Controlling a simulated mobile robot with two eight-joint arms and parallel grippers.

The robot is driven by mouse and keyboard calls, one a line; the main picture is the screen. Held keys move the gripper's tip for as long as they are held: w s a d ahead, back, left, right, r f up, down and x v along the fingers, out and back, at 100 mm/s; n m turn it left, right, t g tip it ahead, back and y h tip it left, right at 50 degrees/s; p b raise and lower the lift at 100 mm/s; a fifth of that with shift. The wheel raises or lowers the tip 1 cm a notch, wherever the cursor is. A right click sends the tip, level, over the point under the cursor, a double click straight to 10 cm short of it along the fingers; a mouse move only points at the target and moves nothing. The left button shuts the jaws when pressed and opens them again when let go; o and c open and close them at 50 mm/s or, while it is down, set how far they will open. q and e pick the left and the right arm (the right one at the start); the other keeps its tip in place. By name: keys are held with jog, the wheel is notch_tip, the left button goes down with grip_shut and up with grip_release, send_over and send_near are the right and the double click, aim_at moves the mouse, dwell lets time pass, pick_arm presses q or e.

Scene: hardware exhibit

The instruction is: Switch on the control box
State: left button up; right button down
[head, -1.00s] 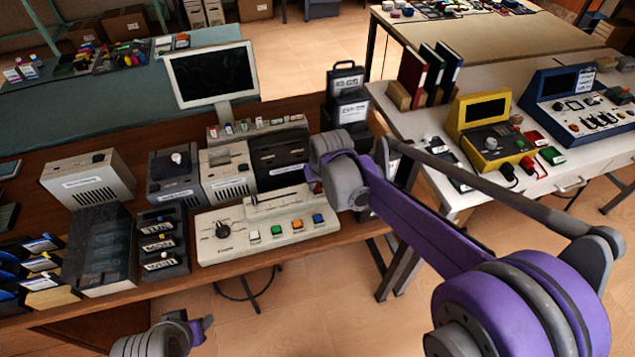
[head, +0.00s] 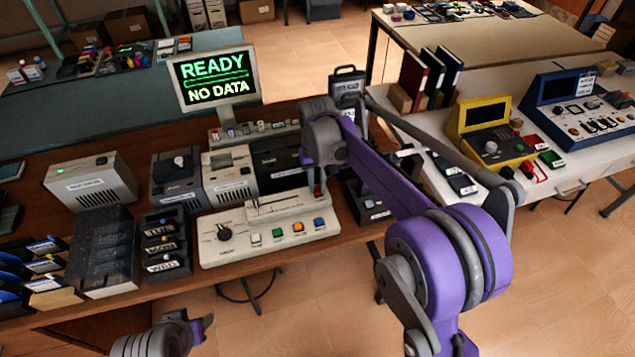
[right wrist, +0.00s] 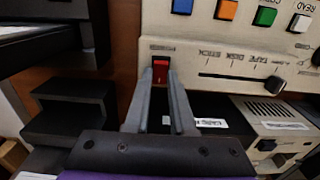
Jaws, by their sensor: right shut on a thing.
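The control box (head: 215,250) is a beige panel with a black knob, coloured buttons and a slider, on the wooden desk. In the right wrist view, its red rocker switch (right wrist: 160,68) sits near the panel's edge. My right gripper (right wrist: 162,88) has its narrow fingers close together at the switch, shut on it. In the head view, my right gripper (head: 319,188) is at the box's back right corner, partly hidden by my wrist. The monitor (head: 212,77) behind is lit with green "READY" and "NO DATA".
Grey and black devices (head: 180,180) stand close behind the control box. A yellow console (head: 490,130) and a blue console (head: 580,105) are on the white table at right.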

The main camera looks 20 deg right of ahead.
aim_at(317, 189)
jog(key=c, duration=0.8)
grip_release()
jog(key=shift+o, duration=0.2)
notch_tip(317, 189, up, 11)
jog(key=shift+p, duration=0.35)
jog(key=shift+f, duration=0.1)
jog(key=s+d+f+t+p, duration=0.1)
jog(key=s+f+t, duration=0.1)
jog(key=s, duration=1.1)
jog(key=s+d+f+t+p, duration=0.1)
jog(key=s+f, duration=0.4)
jog(key=s, duration=0.9)
jog(key=shift+d+f+t, duration=0.3)
jog(key=shift+d+t, duration=0.15)
jog(key=shift+t, duration=0.75)
